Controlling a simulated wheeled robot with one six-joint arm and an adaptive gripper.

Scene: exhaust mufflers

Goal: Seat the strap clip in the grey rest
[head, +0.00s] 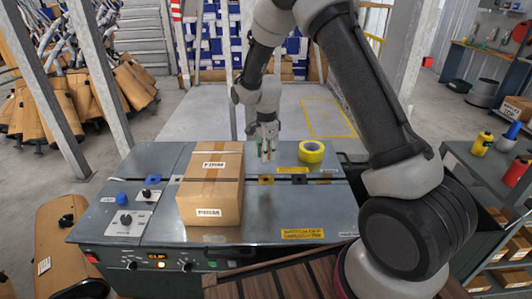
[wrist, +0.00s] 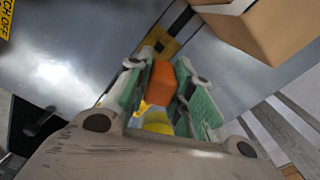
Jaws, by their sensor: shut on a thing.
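My gripper (head: 268,146) is above the strapping machine's steel top, just right of the carton in the head view. In the wrist view its green-padded fingers (wrist: 160,92) are closed on an orange block (wrist: 161,82), which I take to be the strap clip. In the head view the held piece is too small to make out. A yellow shape (wrist: 156,122) shows behind the fingers; I cannot tell whether it belongs to the clip. I cannot make out the grey rest in either view.
A taped carton (head: 211,187) stands on the steel table (head: 270,217), left of my gripper. A yellow tape roll (head: 311,151) lies at the far right.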

